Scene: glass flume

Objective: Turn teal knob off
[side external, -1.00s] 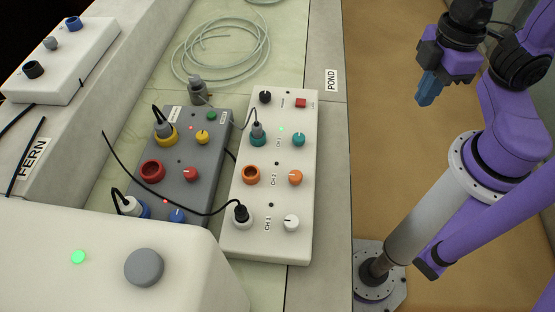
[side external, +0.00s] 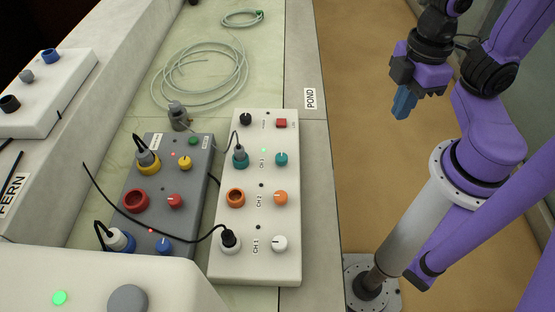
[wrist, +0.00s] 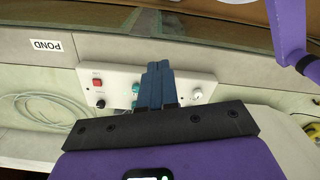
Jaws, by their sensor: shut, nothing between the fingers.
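The teal knob (side external: 281,159) is a small round knob with a white pointer mark, on the right side of the white control box (side external: 290,222). The pointer seems to point up in the side external view. A small green light (side external: 264,150) is lit beside it. Left of it, a grey plug sits in a teal socket (side external: 240,161). My gripper (side external: 403,104) is shut and empty, raised to the right of the box and apart from it. In the wrist view, its blue fingertips (wrist: 160,68) cover part of the box, and the teal knob (wrist: 136,88) shows just left of them.
The box also has orange (side external: 281,198) and white (side external: 280,243) knobs, a black knob (side external: 246,119) and a red switch (side external: 281,123). A grey box (side external: 183,220) with plugs and a black cable stands left. A coiled tube (side external: 205,75) lies behind. The bench right of the white box is clear.

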